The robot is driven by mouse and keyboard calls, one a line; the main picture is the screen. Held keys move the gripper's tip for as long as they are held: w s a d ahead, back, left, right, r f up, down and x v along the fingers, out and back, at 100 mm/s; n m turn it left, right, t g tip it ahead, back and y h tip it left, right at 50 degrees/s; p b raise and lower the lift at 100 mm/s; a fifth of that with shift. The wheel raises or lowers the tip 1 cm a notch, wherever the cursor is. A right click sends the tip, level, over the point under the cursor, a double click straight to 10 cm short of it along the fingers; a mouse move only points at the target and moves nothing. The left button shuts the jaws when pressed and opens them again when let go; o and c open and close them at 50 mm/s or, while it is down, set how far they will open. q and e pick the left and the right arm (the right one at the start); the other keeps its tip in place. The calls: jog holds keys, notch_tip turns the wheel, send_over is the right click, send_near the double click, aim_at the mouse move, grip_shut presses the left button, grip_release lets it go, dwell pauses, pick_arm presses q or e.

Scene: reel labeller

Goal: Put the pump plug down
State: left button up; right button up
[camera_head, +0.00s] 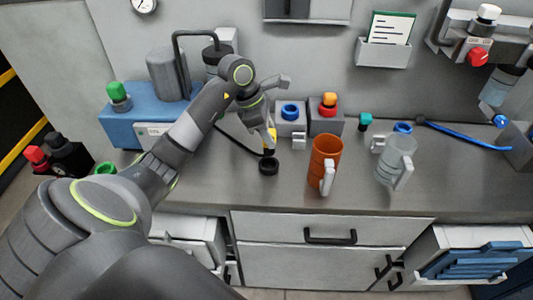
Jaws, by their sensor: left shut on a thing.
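My left gripper (270,136) reaches in from the left and points down over the bench, in front of the back wall. It is shut on the pump plug (270,144), a small yellow and dark piece that is partly hidden by the fingers. The plug is just above or at the bench top; I cannot tell which. A black cable (236,142) runs from behind my arm towards it. A black ring-shaped piece (268,167) is on the bench just in front of the plug. The blue pump unit (124,122) with grey cylinders stands at the left. My right gripper is out of view.
Right of the gripper stand a grey block with a blue ring (290,118) and a block with a red and orange button (327,116). An orange mug (323,165) and a clear jug (396,160) stand further right. The front bench strip (270,195) is clear.

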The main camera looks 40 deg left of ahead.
aim_at(269, 150)
pick_arm(q)
notch_tip(269, 150, down, 2)
jog(key=shift+f, duration=0.2)
notch_tip(269, 150, down, 4)
jog(key=shift+f+p, duration=0.1)
jog(key=shift+p, duration=0.55)
jog(key=shift+f+b, duration=0.15)
jog(key=shift+b, duration=0.15)
jog(key=o, duration=1.1)
jog(key=shift+r+p, duration=0.35)
jog(key=shift+p, duration=0.05)
jog(key=shift+b+v, duration=1.7)
jog(key=shift+v, duration=4.2)
